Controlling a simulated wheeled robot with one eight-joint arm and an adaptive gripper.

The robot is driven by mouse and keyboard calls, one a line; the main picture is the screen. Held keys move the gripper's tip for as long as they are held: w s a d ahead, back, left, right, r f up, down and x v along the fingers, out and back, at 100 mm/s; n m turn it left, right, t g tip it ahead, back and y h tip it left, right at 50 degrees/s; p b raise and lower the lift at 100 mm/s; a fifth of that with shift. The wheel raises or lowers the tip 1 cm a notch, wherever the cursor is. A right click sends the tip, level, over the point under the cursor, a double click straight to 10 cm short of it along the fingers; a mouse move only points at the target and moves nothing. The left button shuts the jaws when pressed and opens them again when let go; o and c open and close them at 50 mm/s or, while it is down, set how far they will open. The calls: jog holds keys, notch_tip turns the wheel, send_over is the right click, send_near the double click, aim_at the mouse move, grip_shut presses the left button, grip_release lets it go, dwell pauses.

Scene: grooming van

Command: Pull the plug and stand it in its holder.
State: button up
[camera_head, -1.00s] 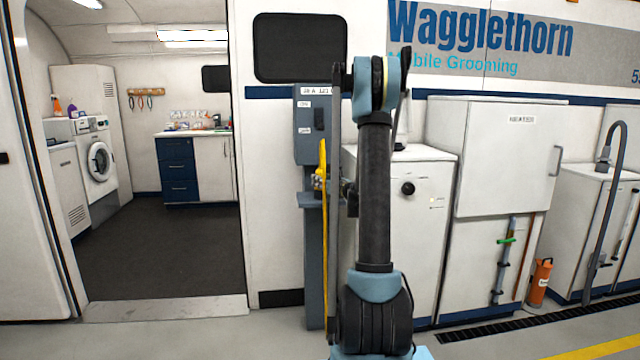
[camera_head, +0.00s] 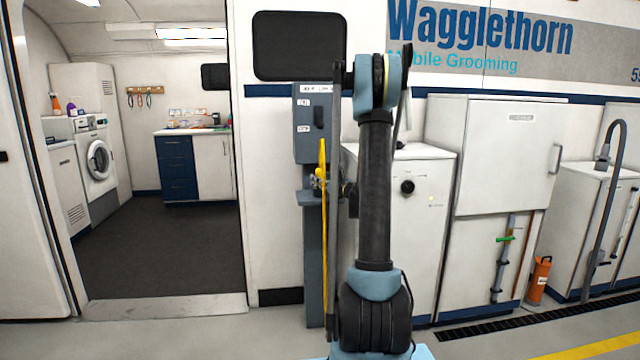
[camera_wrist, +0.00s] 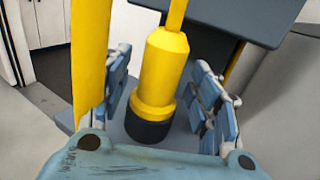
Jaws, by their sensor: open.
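The yellow plug (camera_wrist: 163,70) stands upright in the wrist view, with its black end down at the grey shelf of the post and its yellow cable leaving from the top. My gripper (camera_wrist: 164,100) is open, with one finger on each side of the plug and gaps visible beside it. The black end appears at the shelf, but I cannot tell how deep it sits in a holder. In the head view, the plug (camera_head: 319,173) is small and partly hidden by my gripper (camera_head: 324,184), just above the shelf (camera_head: 307,198). The grey socket box (camera_head: 308,145) is above.
The yellow cable (camera_head: 323,240) hangs in a loop in front of the post; a yellow strand (camera_wrist: 90,60) also passes close by my left finger in the wrist view. A white cabinet (camera_head: 420,225) stands right of the post. The van doorway is open at left.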

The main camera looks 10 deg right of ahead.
jog(key=v, duration=1)
jog(key=s+a+f+n+g, duration=0.2)
jog(key=s+a+n+g, duration=0.3)
jog(key=s+n, duration=0.4)
jog(key=s+a+f+n+g, duration=0.1)
jog(key=s+a+n+g, duration=0.2)
jog(key=s+a+n, duration=0.6)
jog(key=s+d+f+n+g+h, duration=0.2)
jog(key=s+f+n, duration=0.1)
jog(key=s, duration=0.6)
jog(key=s+d+f+n+g+h, duration=0.2)
jog(key=s+d+f+n+h, duration=0.1)
jog(key=s, duration=0.6)
jog(key=s+d+f+n+g+h, duration=0.1)
jog(key=s+d+f+n+h, duration=0.2)
jog(key=s+n, duration=0.3)
jog(key=s+f, duration=0.1)
jog(key=s, duration=0.3)
jog(key=shift+d+f+n+g, duration=0.2)
jog(key=shift+n+g, duration=0.2)
jog(key=shift+s, duration=0.1)
